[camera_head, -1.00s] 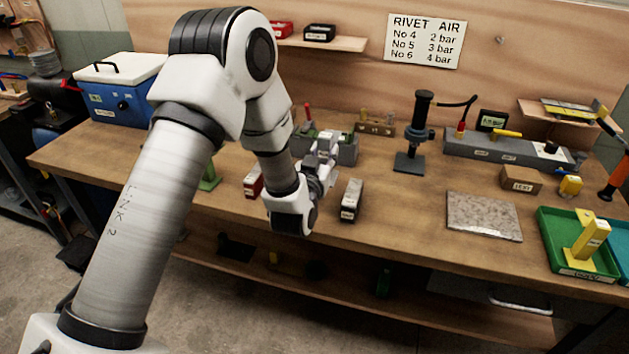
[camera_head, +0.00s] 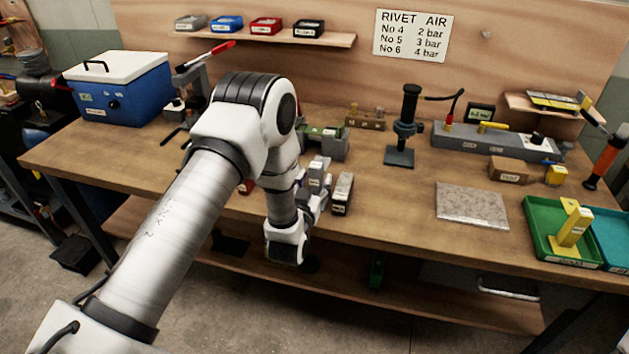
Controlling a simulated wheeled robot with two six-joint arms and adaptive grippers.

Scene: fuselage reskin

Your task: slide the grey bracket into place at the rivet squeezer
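My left gripper (camera_head: 316,190) is over the front middle of the bench. It appears shut on a grey bracket (camera_head: 318,168), a small upright grey piece with a pale label; the fingertips are too small to see clearly. A grey and green fixture (camera_head: 328,142) stands just behind the bracket, partly hidden by my arm. A press-like tool with a long red lever (camera_head: 205,68) stands at the back left, its lower part partly behind my arm. I cannot tell for certain which is the rivet squeezer. My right gripper is not in view.
A dark labelled block (camera_head: 342,194) stands close right of the gripper. A black stand (camera_head: 402,135), a grey plate (camera_head: 471,205) and a green tray (camera_head: 552,247) with a yellow bracket (camera_head: 571,228) are further right. A blue cooler (camera_head: 120,92) is at the back left.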

